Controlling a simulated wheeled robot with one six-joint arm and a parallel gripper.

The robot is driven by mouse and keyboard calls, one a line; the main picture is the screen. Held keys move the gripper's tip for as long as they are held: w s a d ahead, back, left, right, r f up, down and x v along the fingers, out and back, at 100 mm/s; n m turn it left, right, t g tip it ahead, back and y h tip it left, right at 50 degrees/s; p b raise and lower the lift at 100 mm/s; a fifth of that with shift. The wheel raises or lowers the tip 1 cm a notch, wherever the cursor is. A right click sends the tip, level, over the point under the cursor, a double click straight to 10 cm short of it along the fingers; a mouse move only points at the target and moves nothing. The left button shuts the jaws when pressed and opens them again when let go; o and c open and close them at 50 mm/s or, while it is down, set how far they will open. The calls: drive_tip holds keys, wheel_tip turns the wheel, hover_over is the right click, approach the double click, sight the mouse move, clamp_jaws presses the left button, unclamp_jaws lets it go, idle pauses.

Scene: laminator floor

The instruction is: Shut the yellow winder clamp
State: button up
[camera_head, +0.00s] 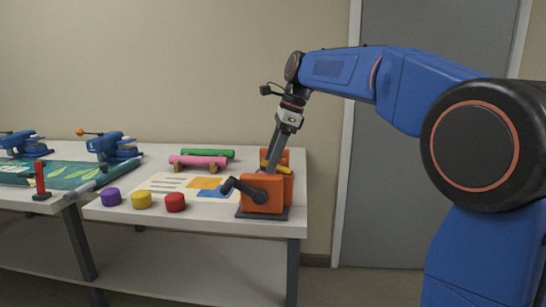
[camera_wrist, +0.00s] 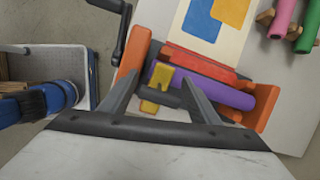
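The orange winder (camera_head: 262,193) stands at the right end of the near table, with a black crank on its left side. It also shows in the wrist view (camera_wrist: 135,57), with a purple roll (camera_wrist: 215,92) and a red bar (camera_wrist: 190,62) between its orange ends. The yellow clamp (camera_wrist: 160,76) is over the roll's left part in the wrist view, with a second yellow piece just below it; whether it is closed I cannot tell. In the head view a yellow bar (camera_head: 277,168) shows at the winder's top. My gripper (camera_wrist: 162,78) is open, pointing down, its fingers around the clamp area; contact is unclear.
Purple (camera_head: 111,197), yellow (camera_head: 141,200) and red (camera_head: 175,202) knobs line the table's front edge. A printed sheet (camera_head: 165,183) lies left of the winder. Pink (camera_head: 198,162) and green (camera_head: 208,153) rolls lie behind. Blue clamps (camera_head: 110,146) stand on the left table.

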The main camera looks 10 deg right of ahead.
drive_tip(key=shift+w+d+r, duration=0.1)
drive_tip(key=shift+d+r, duration=0.1)
drive_tip(key=shift+d, duration=0.1)
drive_tip(key=shift+v, duration=1.35)
drive_tip(key=d+v, duration=0.2)
drive_tip(key=v, duration=1.4)
drive_tip(key=shift+d+f, duration=0.15)
drive_tip(key=shift+f, duration=0.15)
idle(0.6)
